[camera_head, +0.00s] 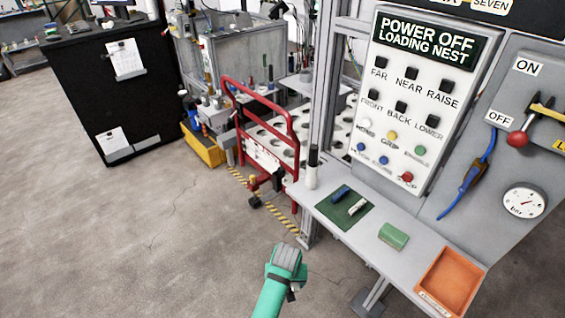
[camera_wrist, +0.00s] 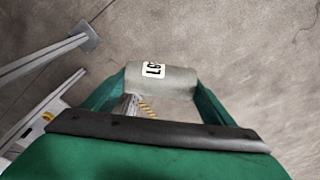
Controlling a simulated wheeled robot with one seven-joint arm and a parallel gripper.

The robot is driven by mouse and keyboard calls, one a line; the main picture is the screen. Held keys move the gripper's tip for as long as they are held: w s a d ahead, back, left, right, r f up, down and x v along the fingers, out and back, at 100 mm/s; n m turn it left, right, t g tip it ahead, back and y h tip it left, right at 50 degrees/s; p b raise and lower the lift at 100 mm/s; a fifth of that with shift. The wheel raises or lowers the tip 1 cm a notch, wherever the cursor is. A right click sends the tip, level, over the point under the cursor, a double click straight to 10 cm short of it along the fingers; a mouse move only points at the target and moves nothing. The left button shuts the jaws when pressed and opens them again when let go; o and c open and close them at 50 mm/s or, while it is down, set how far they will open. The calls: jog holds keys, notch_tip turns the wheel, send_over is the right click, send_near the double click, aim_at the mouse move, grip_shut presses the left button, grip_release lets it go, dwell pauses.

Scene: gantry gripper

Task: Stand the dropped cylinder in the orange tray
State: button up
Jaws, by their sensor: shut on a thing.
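My gripper (camera_head: 285,268) is in front of the bench, over the floor at the bottom middle of the head view. In the wrist view its two green fingers (camera_wrist: 160,88) are shut on a grey cylinder (camera_wrist: 174,80), which lies crosswise between them. In the head view I cannot clearly tell the cylinder from the gripper. The orange tray (camera_head: 423,285) is at the right end of the bench ledge, to the right of my gripper, and looks empty.
The grey bench ledge (camera_head: 375,245) carries a green block (camera_head: 393,236), a green mat (camera_head: 352,220) with small items, and a white-and-black upright marker (camera_head: 312,168). A control panel (camera_head: 425,100) rises behind. A red cart (camera_head: 262,130) stands left of the ledge. Floor at left is clear.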

jog(key=shift+w+d+r, duration=0.1)
jog(key=shift+d, duration=0.2)
jog(key=shift+s+a+f, duration=0.45)
jog(key=shift+s+f, duration=0.1)
jog(key=shift+s, duration=0.15)
jog(key=shift+s+a+f, duration=0.45)
jog(key=shift+s+f, duration=0.1)
jog(key=shift+s, duration=0.15)
